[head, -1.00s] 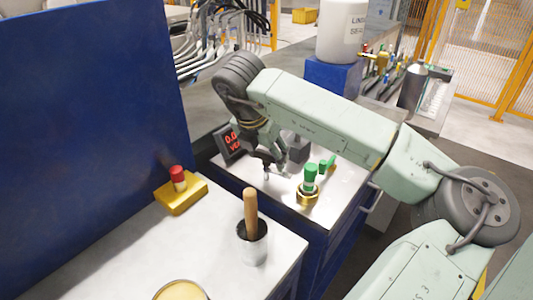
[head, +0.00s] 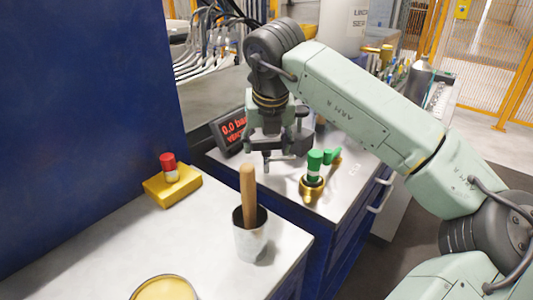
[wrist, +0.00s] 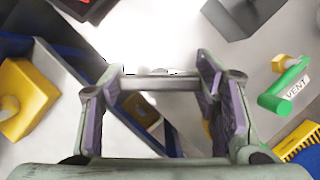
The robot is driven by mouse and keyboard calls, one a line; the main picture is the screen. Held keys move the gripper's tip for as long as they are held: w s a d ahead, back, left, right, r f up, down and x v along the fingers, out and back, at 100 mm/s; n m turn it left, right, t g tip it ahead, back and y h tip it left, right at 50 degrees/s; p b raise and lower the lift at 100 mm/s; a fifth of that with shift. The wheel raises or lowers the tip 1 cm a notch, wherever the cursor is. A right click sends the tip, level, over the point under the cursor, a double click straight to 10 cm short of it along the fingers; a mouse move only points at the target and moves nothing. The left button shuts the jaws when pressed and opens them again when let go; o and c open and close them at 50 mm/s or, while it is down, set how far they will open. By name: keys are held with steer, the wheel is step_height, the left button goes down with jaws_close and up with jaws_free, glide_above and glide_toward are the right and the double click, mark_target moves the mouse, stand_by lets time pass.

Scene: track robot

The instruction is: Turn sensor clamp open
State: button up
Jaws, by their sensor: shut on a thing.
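My gripper (head: 268,160) points down over the pale metal top of the small blue cabinet. In the wrist view its two purple-padded fingers (wrist: 160,84) stand apart with a short silver bar (wrist: 150,83) spanning between them. I take this bar for the sensor clamp; its body is mostly hidden by the fingers, and its turn angle cannot be told. In the head view the gripper covers the clamp. The display (head: 232,131) behind it reads 0.0 bar in red.
A green-topped fitting with a brass base (head: 313,182) and a green vent handle (wrist: 283,92) stand right of the gripper. A dark grey block (wrist: 238,15) is close by.

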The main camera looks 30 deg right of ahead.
steer(key=n, duration=0.2)
steer(key=n+y+b, duration=0.1)
steer(key=n, duration=0.1)
steer(key=shift+t+y, duration=0.3)
steer(key=n, duration=0.2)
steer(key=n+y, duration=0.1)
steer(key=n, duration=0.1)
steer(key=shift+r+n+y, duration=0.1)
steer(key=shift+n+y, duration=0.2)
steer(key=o, duration=1.2)
steer(key=shift+c, duration=0.2)
steer(key=v, duration=1.2)
steer(key=shift+w, duration=0.2)
steer(key=shift+d, duration=0.1)
